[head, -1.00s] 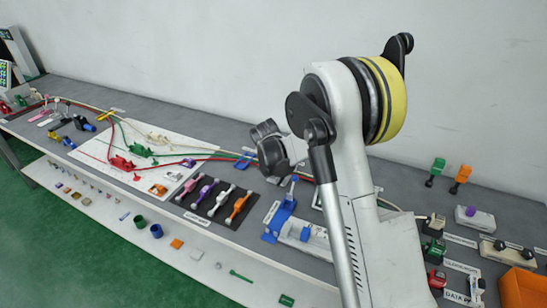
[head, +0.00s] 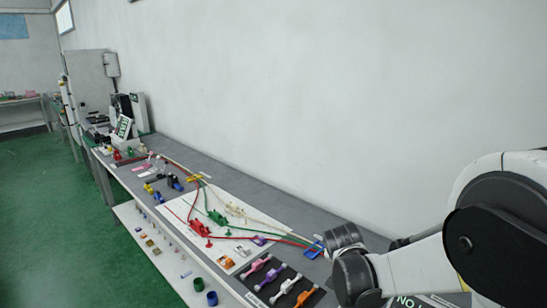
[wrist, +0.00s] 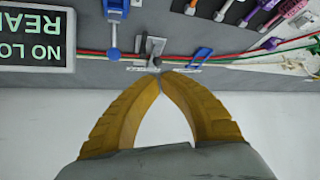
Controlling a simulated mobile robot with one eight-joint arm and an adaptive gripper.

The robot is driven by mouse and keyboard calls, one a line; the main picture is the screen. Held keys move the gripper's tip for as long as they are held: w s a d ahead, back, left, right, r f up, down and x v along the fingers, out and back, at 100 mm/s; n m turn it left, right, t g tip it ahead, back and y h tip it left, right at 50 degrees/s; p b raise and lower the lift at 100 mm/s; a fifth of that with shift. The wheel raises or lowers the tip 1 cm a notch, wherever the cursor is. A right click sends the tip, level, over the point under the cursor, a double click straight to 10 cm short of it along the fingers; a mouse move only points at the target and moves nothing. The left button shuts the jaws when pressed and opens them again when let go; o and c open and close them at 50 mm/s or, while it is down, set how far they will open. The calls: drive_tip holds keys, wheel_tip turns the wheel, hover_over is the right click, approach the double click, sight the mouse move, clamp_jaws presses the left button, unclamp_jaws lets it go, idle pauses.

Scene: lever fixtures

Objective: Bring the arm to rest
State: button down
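My gripper (wrist: 160,73) shows in the wrist view with its two yellow fingers curved together and their tips meeting. Nothing visible is held between them. The tips overlap a small grey metal fixture (wrist: 150,48) on the table in the picture; I cannot tell whether they touch it. In the head view my arm (head: 490,235) fills the lower right, folded low in front of the wall. The gripper fingers are not visible there.
The wrist view shows a black lettered sign (wrist: 35,38), a blue lever fixture (wrist: 114,25) and a blue clip (wrist: 198,57). The head view shows a long grey table (head: 290,219) with several levers, a white board with cables (head: 178,208), and green floor (head: 60,220) at left.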

drive_tip(key=s+a+r+n+y, duration=0.1)
drive_tip(key=s+r+n, duration=0.1)
drive_tip(key=s+r, duration=0.95)
drive_tip(key=s+a+n+y, duration=0.2)
drive_tip(key=s, duration=1.4)
drive_tip(key=shift+a+f, duration=0.15)
drive_tip(key=shift+f, duration=0.3)
